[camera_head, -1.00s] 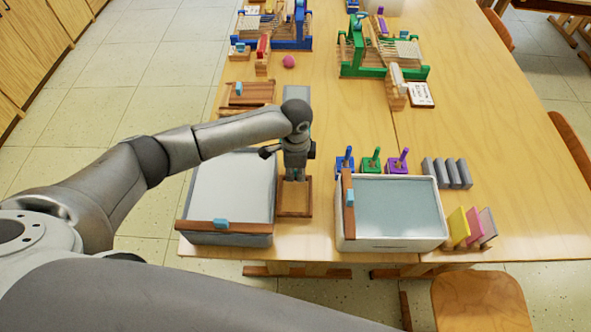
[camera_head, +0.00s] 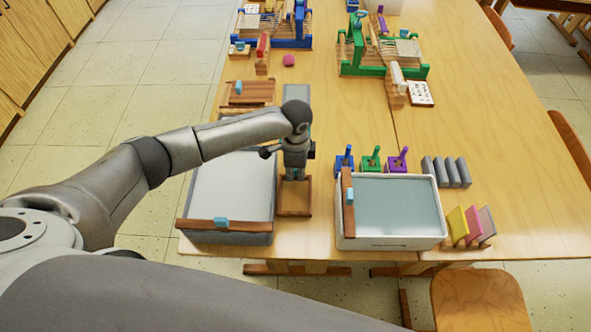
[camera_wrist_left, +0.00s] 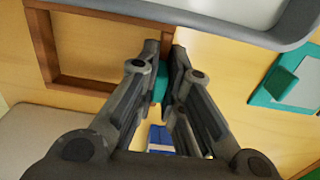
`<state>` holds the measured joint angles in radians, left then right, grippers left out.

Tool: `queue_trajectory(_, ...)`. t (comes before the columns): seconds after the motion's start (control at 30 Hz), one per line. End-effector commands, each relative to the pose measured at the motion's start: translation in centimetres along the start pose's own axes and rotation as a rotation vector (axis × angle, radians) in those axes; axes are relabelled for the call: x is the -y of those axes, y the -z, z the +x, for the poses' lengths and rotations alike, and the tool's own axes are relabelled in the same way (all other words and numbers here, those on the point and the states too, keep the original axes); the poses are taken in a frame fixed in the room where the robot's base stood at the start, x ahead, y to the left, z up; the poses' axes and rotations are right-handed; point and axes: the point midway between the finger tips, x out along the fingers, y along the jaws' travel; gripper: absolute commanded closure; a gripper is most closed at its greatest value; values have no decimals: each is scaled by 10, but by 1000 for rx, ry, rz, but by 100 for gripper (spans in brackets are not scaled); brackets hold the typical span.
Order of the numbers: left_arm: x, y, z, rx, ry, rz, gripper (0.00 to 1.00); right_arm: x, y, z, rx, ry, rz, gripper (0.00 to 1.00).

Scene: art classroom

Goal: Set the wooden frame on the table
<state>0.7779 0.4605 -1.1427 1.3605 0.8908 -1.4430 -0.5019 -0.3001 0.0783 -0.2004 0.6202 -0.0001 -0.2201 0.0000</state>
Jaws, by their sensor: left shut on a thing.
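My left gripper (camera_head: 294,172) is over the table, between two trays, at the far end of a wooden frame (camera_head: 295,214). The frame is a brown rectangle with an open middle. In the left wrist view its bars (camera_wrist_left: 90,86) lie at upper left, and my left gripper (camera_wrist_left: 162,62) is shut on the teal grip (camera_wrist_left: 160,84) at its edge. The frame looks level and low at the table (camera_head: 480,115); I cannot tell whether it touches. The fingers hide part of the grip. My right gripper is not in view.
A grey tray (camera_head: 183,212) stands close left, a white tray (camera_head: 441,232) right; each has a wooden bar with a blue grip. Blue, green and purple holders (camera_head: 371,162) stand behind. Further wooden frames (camera_head: 262,101) lie beyond. The table's right side has free room.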

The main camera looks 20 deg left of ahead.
Motion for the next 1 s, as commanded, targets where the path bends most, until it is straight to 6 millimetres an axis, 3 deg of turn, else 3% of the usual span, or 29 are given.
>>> queue_trajectory(1.0, 0, 0, 7, -1, 0, -1, 100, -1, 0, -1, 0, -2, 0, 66)
